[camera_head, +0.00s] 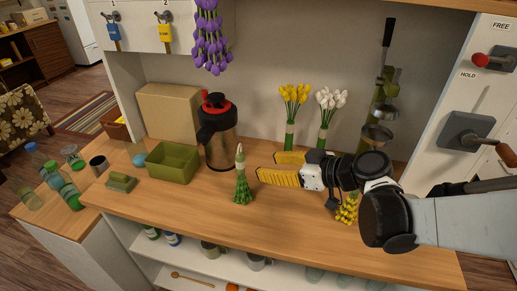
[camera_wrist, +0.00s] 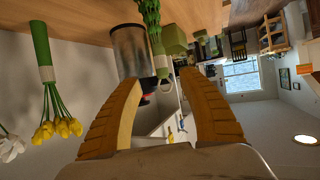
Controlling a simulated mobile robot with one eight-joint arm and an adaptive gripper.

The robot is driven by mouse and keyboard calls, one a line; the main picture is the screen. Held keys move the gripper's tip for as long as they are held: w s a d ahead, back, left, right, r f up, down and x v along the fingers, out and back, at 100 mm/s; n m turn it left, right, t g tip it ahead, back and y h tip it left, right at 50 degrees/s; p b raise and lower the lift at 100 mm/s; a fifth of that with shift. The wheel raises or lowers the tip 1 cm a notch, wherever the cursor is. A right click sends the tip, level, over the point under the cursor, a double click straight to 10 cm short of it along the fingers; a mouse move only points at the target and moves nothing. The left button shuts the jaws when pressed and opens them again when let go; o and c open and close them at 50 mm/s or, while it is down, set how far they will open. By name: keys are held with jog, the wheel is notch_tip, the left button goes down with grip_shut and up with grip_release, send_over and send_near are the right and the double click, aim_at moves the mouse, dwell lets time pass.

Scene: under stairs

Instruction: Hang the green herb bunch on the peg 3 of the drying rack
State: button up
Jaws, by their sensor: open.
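The green herb bunch (camera_head: 242,186) stands on the wooden counter, leafy end down, with a pale tapered top. In the wrist view the bunch (camera_wrist: 149,14) appears upside down, with a pale wrap and a loop at its end. My gripper (camera_head: 268,166) is open, its yellow fingers just right of the bunch and pointing towards it. In the wrist view the loop end shows between the fingertips of my gripper (camera_wrist: 160,78); I cannot tell its depth from them. A purple bunch (camera_head: 209,38) hangs at the top; its support is out of frame. No numbered rack peg is identifiable.
A steel flask (camera_head: 219,140), green box (camera_head: 172,163) and cardboard box (camera_head: 168,112) stand left of the bunch. Yellow flowers (camera_head: 295,95) and white flowers (camera_head: 330,101) stand behind my gripper. A yellow bunch (camera_head: 347,212) lies under my arm. Counter in front of the herbs is clear.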

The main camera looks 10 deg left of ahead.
aim_at(244, 162)
jog(key=b+x, duration=0.1)
jog(key=x, duration=0.3)
jog(key=shift+w+a, duration=0.2)
jog(key=shift+a, duration=0.15)
jog(key=b+x, duration=0.2)
jog(key=x, duration=0.3)
jog(key=shift+a+b, duration=0.3)
jog(key=shift+a, duration=0.1)
jog(key=shift+w+a+f, duration=0.1)
jog(key=shift+w+a, duration=0.15)
jog(key=shift+a, duration=0.1)
grip_shut()
